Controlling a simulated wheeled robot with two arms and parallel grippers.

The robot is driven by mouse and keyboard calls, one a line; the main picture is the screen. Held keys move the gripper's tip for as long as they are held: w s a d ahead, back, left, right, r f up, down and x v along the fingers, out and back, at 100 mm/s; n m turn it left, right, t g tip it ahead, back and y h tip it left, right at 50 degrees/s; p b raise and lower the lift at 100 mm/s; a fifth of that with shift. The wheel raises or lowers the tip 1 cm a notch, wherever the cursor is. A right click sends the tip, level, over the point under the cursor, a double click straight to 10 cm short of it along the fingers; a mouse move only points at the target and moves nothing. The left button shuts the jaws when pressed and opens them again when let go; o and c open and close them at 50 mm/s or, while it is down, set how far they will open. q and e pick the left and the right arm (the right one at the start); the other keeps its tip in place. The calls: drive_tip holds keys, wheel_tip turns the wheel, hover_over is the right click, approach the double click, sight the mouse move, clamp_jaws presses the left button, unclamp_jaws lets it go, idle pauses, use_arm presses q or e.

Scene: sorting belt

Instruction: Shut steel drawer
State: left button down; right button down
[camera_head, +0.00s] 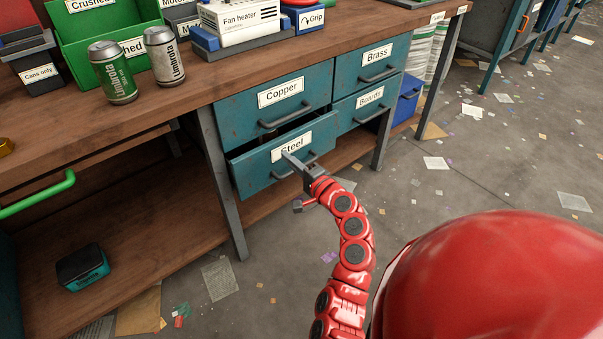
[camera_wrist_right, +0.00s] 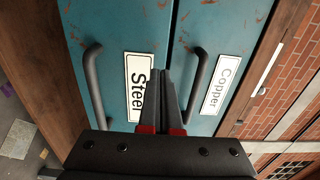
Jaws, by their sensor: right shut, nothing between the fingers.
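The steel drawer (camera_head: 252,172) is teal with a white "Steel" label and a dark bar handle. In the head view it stands out a little from the bench front, with a dark gap at its top left. My right gripper (camera_head: 287,156) is shut and empty, its tips at the drawer's label. In the right wrist view the drawer front (camera_wrist_right: 122,30) fills the left middle, and the shut fingers (camera_wrist_right: 163,75) overlap the label's edge. Whether the tips touch the front, I cannot tell. My left gripper is not in view.
The Copper drawer (camera_head: 298,89) sits directly above, with Brass (camera_head: 384,60) and Boards (camera_head: 371,99) drawers to the right. A grey bench leg (camera_head: 222,185) stands left of the steel drawer. Litter covers the floor.

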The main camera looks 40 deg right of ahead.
sight(274, 145)
drive_tip(key=w, duration=0.2)
drive_tip(key=w+b, duration=0.1)
drive_tip(key=w, duration=0.1)
drive_tip(key=shift+a+f, duration=0.1)
drive_tip(key=shift+a, duration=0.1)
drive_tip(key=shift+w, duration=0.1)
drive_tip(key=w, duration=0.4)
drive_tip(key=shift+a, duration=0.15)
drive_tip(key=shift+r, duration=0.4)
